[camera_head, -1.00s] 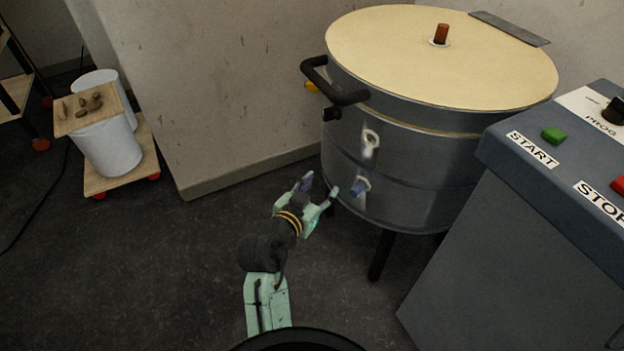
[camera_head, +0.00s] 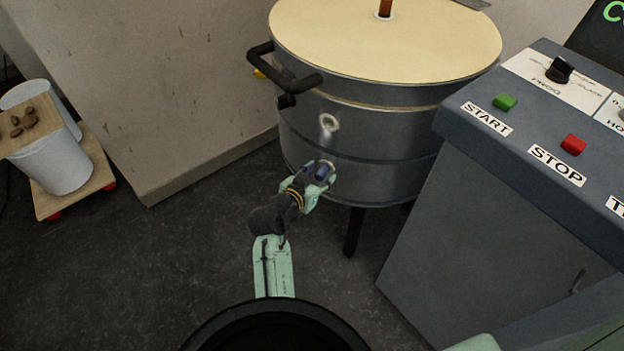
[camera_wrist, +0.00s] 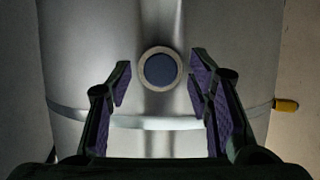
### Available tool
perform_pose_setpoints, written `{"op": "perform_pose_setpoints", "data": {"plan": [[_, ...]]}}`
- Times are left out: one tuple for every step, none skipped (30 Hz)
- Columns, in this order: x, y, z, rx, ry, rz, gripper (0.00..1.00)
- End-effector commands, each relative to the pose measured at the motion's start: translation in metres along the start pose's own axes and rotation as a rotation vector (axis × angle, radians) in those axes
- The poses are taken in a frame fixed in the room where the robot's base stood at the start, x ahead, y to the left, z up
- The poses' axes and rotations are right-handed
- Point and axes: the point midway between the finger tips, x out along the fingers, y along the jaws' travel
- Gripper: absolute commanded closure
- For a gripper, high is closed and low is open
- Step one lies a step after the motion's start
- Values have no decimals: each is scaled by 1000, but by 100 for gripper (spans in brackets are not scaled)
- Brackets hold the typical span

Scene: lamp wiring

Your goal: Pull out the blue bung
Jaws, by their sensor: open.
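The blue bung (camera_wrist: 160,69) shows end-on in the wrist view, set in a pale round collar on the side of the metal drum (camera_head: 400,170). In the head view the bung (camera_head: 322,171) is low on the drum's side, partly covered by my gripper. My gripper (camera_head: 320,175) is at the bung. In the wrist view my gripper (camera_wrist: 160,72) is open, with one purple-padded finger on each side of the bung. Gaps show between the pads and the collar. I cannot tell how far the fingertips are from the drum wall.
The drum has a cream lid (camera_head: 385,40), a black handle (camera_head: 285,75) and a second round fitting (camera_head: 328,124) above the bung. A control cabinet (camera_head: 480,220) stands close on the right. White buckets (camera_head: 60,165) stand on a trolley at left. Open floor lies between.

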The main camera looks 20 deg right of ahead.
Motion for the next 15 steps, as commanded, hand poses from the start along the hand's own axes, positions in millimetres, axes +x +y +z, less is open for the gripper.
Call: {"op": "perform_pose_setpoints", "data": {"plan": [[3, 0, -1, 0, 0, 0, 53], [4, 0, 0, 0, 0, 0, 53], [6, 0, 0, 0, 0, -1, 53], [7, 0, 0, 0, 0, -1, 53], [7, 0, 0, 0, 0, -1, 53], [7, 0, 0, 0, 0, -1, 53], [7, 0, 0, 1, 0, -1, 53], [7, 0, 0, 1, 0, -1, 53], [7, 0, 0, 0, 0, -1, 53], [7, 0, 0, 1, 0, -1, 53], [7, 0, 0, 0, 0, -1, 53], [7, 0, 0, 1, 0, -1, 54], [7, 0, 0, 0, 0, -1, 56], [7, 0, 0, 0, 0, -1, 58], [7, 0, 0, 0, 0, -1, 61]]}}
